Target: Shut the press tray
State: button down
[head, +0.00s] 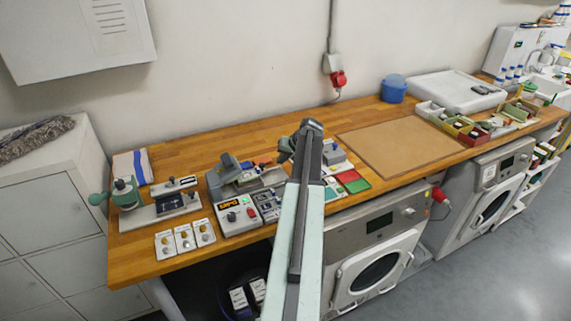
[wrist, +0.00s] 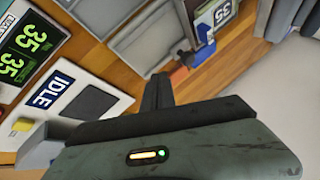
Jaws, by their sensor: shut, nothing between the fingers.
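A grey press-like machine (head: 248,178) stands on the wooden bench, left of my arm in the head view. A panel marked IDLE (wrist: 62,84) and green "35" displays (wrist: 28,45) are at left.
A device with a green knob (head: 124,190) and three small cards (head: 185,238) are left on the bench (head: 190,148). Red and green pads (head: 352,181) lie right of my arm. A brown mat (head: 400,145) leaves free room farther right. Washers stand below.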

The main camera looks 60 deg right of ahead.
jog(key=w, duration=0.1)
jog(key=w+a+f, duration=0.1)
jog(key=w, duration=0.2)
jog(key=shift+w+a+f, duration=0.15)
jog(key=shift+a+f, duration=0.15)
jog(key=shift+f, duration=0.1)
